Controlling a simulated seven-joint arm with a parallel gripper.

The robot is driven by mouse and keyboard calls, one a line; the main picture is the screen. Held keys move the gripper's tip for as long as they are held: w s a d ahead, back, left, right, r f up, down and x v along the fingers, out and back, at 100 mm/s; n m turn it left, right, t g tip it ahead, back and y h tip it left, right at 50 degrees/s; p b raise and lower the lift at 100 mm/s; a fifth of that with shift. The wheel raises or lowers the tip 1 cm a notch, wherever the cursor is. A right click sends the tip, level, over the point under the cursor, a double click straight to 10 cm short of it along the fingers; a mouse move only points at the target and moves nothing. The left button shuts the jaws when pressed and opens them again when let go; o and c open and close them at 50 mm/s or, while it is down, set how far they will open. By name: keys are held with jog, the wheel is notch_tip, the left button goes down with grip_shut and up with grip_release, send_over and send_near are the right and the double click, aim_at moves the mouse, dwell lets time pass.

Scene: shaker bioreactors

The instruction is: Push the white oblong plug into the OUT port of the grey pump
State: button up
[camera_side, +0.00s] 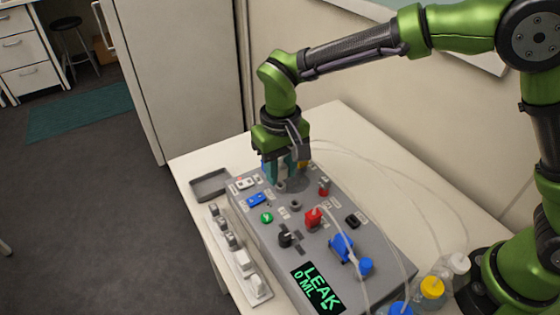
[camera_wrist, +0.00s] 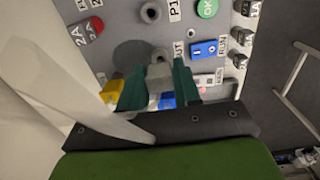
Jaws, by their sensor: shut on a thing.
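The grey pump (camera_side: 330,240) lies on the table, its top panel carrying ports, switches and labels. My gripper (camera_side: 281,178) is over the panel's far end, pointing down. In the wrist view its teal fingers (camera_wrist: 160,88) are shut on the pale oblong plug (camera_wrist: 159,74), which is mostly hidden between them. The OUT port (camera_wrist: 160,54) is a grey ring right at the plug's tip, beside a partly covered label ending in "UT". It also shows below the fingers in the side view (camera_side: 281,187). I cannot tell whether the plug is in the port or just above it.
Another grey ring port (camera_wrist: 150,12) stands by the P1 label. A blue rocker switch (camera_wrist: 204,49), green OK button (camera_wrist: 207,8) and red 2A part (camera_wrist: 91,27) are nearby. A yellow part (camera_wrist: 112,88) is beside the fingers. Clear tubing (camera_side: 385,165) trails across the right. The display (camera_side: 318,288) reads "LEAK 0 ML".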

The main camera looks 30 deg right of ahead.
aim_at(280, 167)
jog(key=shift+f, duration=1)
dwell(1.0)
jog(key=o, duration=1.1)
jog(key=shift+o, duration=0.2)
notch_tip(280, 167, up, 17)
